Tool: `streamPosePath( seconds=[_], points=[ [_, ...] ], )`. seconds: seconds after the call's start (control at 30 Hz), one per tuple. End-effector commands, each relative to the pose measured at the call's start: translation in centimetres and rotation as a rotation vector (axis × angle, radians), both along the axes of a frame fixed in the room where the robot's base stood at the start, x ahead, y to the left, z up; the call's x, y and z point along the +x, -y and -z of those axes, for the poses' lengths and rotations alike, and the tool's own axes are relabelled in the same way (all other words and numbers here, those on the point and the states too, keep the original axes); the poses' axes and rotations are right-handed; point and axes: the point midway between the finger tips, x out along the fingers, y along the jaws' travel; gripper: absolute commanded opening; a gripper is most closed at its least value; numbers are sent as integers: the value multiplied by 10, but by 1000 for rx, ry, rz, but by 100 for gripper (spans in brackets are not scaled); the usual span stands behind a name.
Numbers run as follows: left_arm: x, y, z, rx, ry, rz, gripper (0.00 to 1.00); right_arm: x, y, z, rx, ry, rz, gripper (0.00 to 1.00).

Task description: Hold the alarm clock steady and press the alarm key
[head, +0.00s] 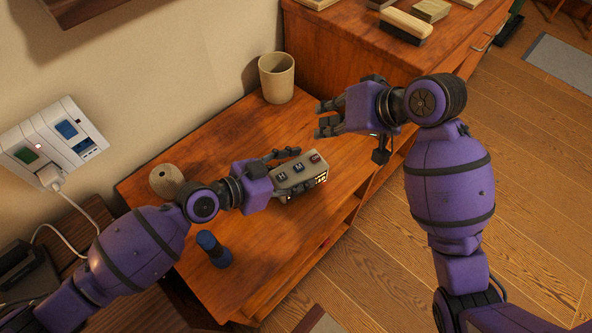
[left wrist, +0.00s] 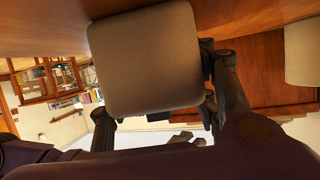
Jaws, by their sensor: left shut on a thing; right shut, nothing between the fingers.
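The alarm clock (head: 300,171) is a grey-beige box on the wooden shelf top, with several dark keys on its upper face and a lit display on its front side. My left gripper (head: 283,172) is shut on the clock, its fingers along the clock's sides. In the left wrist view the clock's plain end (left wrist: 146,58) sits between the fingers (left wrist: 165,115). My right gripper (head: 322,118) is shut and empty, in the air above and beyond the clock, apart from it. Which key is the alarm key cannot be read.
A beige cup (head: 276,80) stands behind the clock. A higher cabinet (head: 330,50) holding brushes and blocks rises at the back.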

Motion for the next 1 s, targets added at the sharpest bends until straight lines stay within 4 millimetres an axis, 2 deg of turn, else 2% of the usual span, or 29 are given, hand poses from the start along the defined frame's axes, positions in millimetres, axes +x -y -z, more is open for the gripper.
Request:
streamPosePath(
  seconds=[0.27, 0.3, 0.43, 0.77, 0.87, 1.0],
  points=[
    [0, 0, 0, 0, 0, 0, 8, 0, 0, -3, 0, 1, 1, 0],
    [0, 0, 0, 0, -1, 0, 57, 0, 0, -3, 0, 1, 1, 0],
    [0, 0, 0, 0, 0, 0, 74, 0, 0, -3, 0, 1, 1, 0],
    [0, -1, 0, 0, 0, 0, 75, 0, 0, -3, 0, 1, 1, 0],
    [-3, -6, -2, 2, 0, -1, 75, 0, 0, -3, 0, 1, 1, 0],
    [-15, -24, -10, 5, 0, 1, 75, 0, 0, -3, 0, 1, 1, 0]
  ],
)
